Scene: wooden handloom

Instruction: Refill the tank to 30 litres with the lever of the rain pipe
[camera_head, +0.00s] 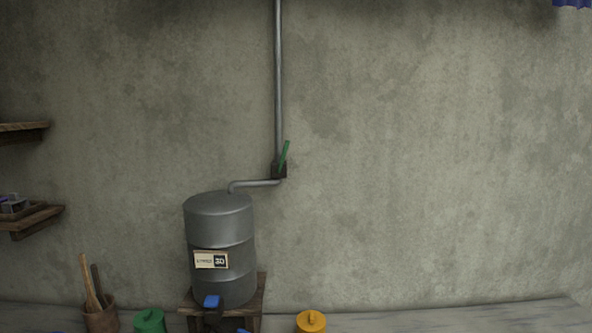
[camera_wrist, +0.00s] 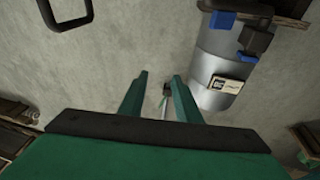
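The grey metal tank (camera_head: 219,225) stands on a small wooden stand (camera_head: 259,292) against the wall; it also shows, upside down, in the wrist view (camera_wrist: 222,60). Its label (camera_head: 211,260) has a dark square that appears to read 30. The rain pipe (camera_head: 279,80) runs down the wall and bends over the tank top. The green lever (camera_head: 285,152) sits on a dark valve block, tilted up and slightly right. My gripper (camera_wrist: 160,80) is open and empty in the wrist view.
A blue tap (camera_head: 211,301) is at the tank's base. A pot with wooden sticks (camera_head: 101,316), a green lidded pot (camera_head: 149,321) and a yellow lidded pot (camera_head: 311,321) stand below. Wooden shelves (camera_head: 35,219) are at left. The wall right of the pipe is bare.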

